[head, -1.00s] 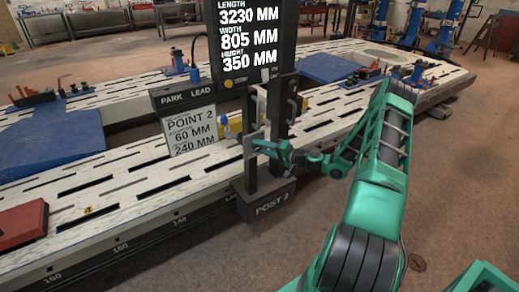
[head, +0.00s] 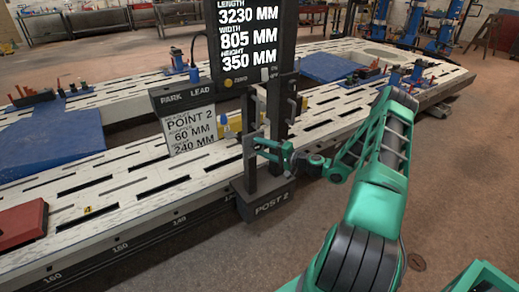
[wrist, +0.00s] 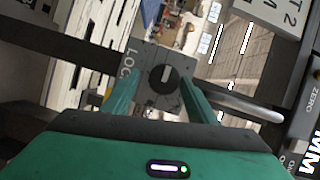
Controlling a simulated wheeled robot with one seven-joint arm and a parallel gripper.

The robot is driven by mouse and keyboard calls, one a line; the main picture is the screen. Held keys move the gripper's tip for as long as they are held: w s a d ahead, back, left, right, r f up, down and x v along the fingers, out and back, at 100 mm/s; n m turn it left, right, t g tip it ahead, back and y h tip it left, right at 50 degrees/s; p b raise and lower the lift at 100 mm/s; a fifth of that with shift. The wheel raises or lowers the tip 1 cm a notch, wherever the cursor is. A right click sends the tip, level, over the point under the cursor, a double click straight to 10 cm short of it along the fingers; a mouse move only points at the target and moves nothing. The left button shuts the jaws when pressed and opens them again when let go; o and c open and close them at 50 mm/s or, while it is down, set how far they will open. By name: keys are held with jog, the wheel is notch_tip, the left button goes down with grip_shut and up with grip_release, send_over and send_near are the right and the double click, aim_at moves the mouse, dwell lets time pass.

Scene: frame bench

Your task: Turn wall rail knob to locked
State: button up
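The wall rail knob (wrist: 164,79) is a round black knob with a pale pointer line, on a grey plate (wrist: 150,101) in the wrist view. Letters reading "LOC" show on the plate left of the knob; the rest of the word is hidden. My gripper (wrist: 160,88) is open, with one teal finger on each side of the knob. I cannot tell whether the fingers touch it. In the head view my gripper (head: 262,147) is at the upright above the "POST 2" base (head: 270,203); the knob cannot be made out there.
A "POINT 2" sign (head: 190,130) stands left of my gripper. A tall display board (head: 247,40) rises behind. The slotted white bench (head: 110,180) runs below, with a red box (head: 22,224) at left. A pale rod (wrist: 245,105) lies right of the fingers.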

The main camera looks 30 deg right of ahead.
jog(key=shift+a+r, duration=0.15)
jog(key=v, duration=1)
jog(key=shift+s+d, duration=0.25)
jog(key=shift+s, duration=0.05)
jog(key=shift+a, duration=0.1)
jog(key=s+a+r+n+g, duration=0.4)
jog(key=s+a+n+g, duration=0.35)
jog(key=a+g, duration=0.35)
jog(key=s+r+g+h, duration=0.1)
jog(key=s+r+h, duration=0.1)
jog(key=s+r, duration=0.4)
jog(key=s+a+r+m+g+h, duration=0.1)
jog(key=s+r, duration=0.5)
jog(key=s, duration=0.7)
jog(key=s+a+r+m+g+h, duration=0.1)
jog(key=s+r+g+h, duration=0.1)
jog(key=s+r, duration=0.5)
jog(key=s+h, duration=0.1)
jog(key=s, duration=0.2)
jog(key=shift+s+a+g+h, duration=0.25)
jog(key=shift+g+h, duration=0.15)
